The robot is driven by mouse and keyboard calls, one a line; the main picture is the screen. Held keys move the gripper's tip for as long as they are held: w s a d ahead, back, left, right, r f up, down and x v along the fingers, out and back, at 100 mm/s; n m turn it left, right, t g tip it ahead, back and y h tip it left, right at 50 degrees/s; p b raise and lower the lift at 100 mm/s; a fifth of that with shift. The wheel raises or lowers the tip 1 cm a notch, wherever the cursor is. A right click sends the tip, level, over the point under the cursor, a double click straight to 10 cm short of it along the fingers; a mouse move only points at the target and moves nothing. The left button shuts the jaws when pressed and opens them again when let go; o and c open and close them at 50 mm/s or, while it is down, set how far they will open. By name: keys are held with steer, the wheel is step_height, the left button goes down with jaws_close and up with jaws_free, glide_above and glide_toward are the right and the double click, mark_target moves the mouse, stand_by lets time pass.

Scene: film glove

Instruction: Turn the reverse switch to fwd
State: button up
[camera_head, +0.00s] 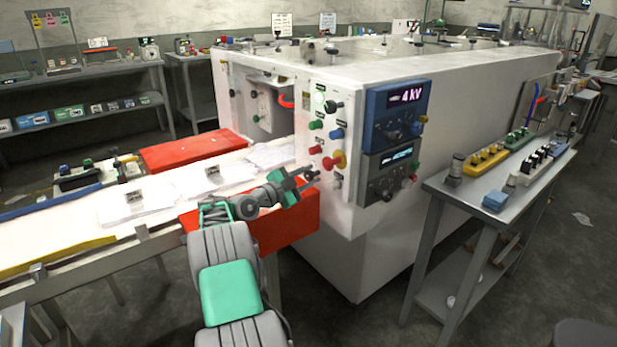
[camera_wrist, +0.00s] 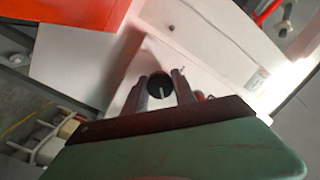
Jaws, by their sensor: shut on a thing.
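The reverse switch is a round black knob with a white pointer line (camera_wrist: 156,82), seen in the wrist view on a white panel. My gripper (camera_wrist: 161,94) has a finger on each side of the knob and is shut on it.
Blue and grey control units (camera_head: 397,112) sit to the right. A red panel (camera_head: 285,222) is below my wrist. A conveyor (camera_head: 75,222) with paper stacks lies left.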

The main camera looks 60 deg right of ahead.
jaws_close()
steer(key=shift+n, duration=0.3)
steer(key=n, duration=0.3)
steer(key=shift+w+r+y, duration=0.1)
steer(key=shift+y, duration=0.2)
steer(key=n, duration=0.3)
steer(key=shift+r+n+p, duration=0.1)
steer(key=shift+n+p, duration=0.25)
steer(key=shift+n, duration=0.05)
steer(key=n+p, duration=0.1)
steer(key=n, duration=0.2)
steer(key=n+y+p, duration=0.1)
steer(key=n+p, duration=0.1)
steer(key=shift+w+r+n+g, duration=0.1)
steer(key=shift+w+n+g, duration=0.05)
steer(key=shift+n+g, duration=0.2)
steer(key=shift+n+g+y+p, duration=0.35)
steer(key=shift+n+p, duration=0.7)
steer(key=shift+n, duration=0.7)
steer(key=shift+o, duration=2.2)
jaws_free()
steer(key=shift+w+f, duration=0.1)
steer(key=shift+f, duration=0.1)
steer(key=shift+o, duration=1.3)
